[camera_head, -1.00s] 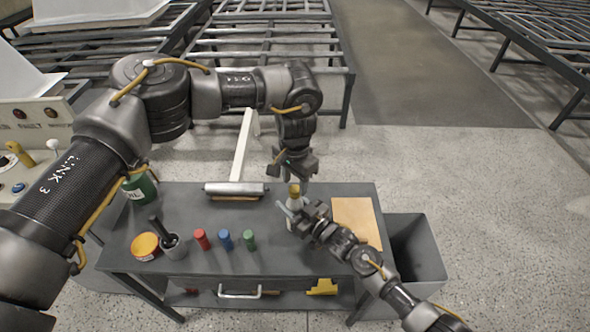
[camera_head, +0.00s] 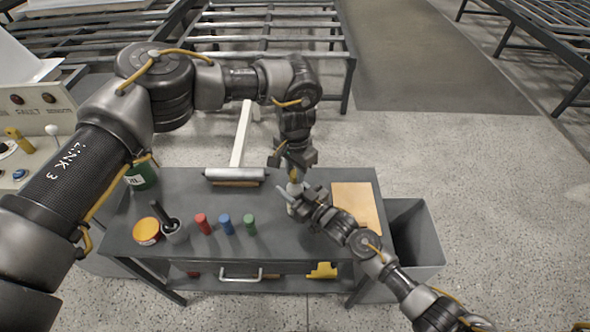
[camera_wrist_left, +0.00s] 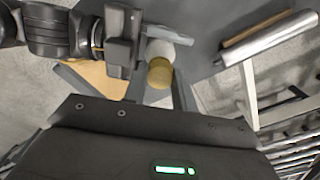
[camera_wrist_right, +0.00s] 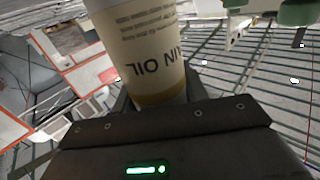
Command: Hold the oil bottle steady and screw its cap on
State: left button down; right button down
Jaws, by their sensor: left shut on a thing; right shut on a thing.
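The oil bottle (camera_head: 293,190) is pale and stands upright over the right part of the grey workbench. It also shows in the right wrist view (camera_wrist_right: 140,40), where its cream label reads part of "IN OIL". My right gripper (camera_head: 301,203) is shut on the bottle's body. The yellow-gold cap (camera_wrist_left: 160,73) is at the bottle's top, in line with its white neck end. My left gripper (camera_head: 293,160) comes from above and is shut on the cap, fingers on either side. I cannot tell whether the cap's thread has caught.
The workbench (camera_head: 275,225) also bears a roller (camera_head: 235,176), red (camera_head: 203,223), blue (camera_head: 225,223) and green (camera_head: 249,223) cylinders, a yellow tin (camera_head: 147,231), a mortar (camera_head: 174,232) and a tan board (camera_head: 357,206). A grey bin (camera_head: 415,235) stands at the right.

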pick_arm(q)
jog(key=m, duration=1.6)
jog(key=shift+m, duration=0.4)
jog(key=m, duration=1.5)
jog(key=shift+f, duration=0.1)
jog(key=m, duration=0.5)
jog(key=shift+m, duration=0.4)
jog(key=m, duration=0.6)
jog(key=c, duration=1.1)
grip_release()
